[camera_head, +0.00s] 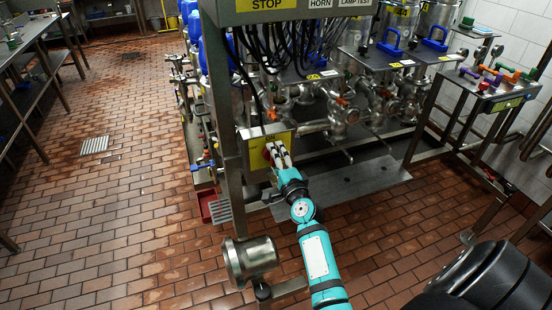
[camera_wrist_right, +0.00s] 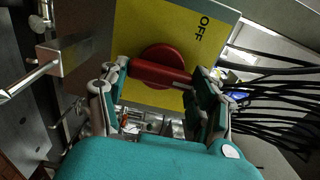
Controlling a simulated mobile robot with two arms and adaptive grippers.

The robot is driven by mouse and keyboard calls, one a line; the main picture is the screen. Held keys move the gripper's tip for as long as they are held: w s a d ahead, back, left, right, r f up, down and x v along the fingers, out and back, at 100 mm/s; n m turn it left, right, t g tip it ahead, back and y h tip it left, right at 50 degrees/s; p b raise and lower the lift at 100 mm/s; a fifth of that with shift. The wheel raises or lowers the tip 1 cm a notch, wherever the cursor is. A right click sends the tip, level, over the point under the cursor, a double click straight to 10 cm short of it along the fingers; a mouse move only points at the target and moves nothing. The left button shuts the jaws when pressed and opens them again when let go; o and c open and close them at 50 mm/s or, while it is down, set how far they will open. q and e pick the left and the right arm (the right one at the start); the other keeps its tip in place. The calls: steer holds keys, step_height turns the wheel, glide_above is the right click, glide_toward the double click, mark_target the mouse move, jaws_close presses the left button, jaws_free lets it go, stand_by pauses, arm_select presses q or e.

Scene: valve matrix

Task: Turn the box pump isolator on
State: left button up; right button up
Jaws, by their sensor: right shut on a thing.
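The box pump isolator is a yellow plate (camera_head: 252,154) with a red rotary knob on a steel post of the skid. In the right wrist view the yellow plate (camera_wrist_right: 150,30) fills the upper middle, with the word OFF near its upper right corner. The red knob (camera_wrist_right: 160,72) has a bar handle lying nearly level across that picture. My right gripper (camera_head: 277,150) reaches the plate from the front and mostly hides the knob in the head view. Its fingers (camera_wrist_right: 158,85) are shut on the two ends of the bar. My left gripper is not in view.
A steel frame post (camera_head: 226,130) stands left of the isolator. Black cables (camera_wrist_right: 275,95) hang close to the right gripper. Pipes and valves (camera_head: 340,118) lie behind. A table with coloured handles (camera_head: 490,88) stands at the right. The tiled floor (camera_head: 110,220) at left is mostly clear.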

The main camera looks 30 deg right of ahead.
stand_by(0.3)
steer(key=o, duration=1.2)
steer(key=v, duration=1.2)
steer(key=shift+f, duration=0.1)
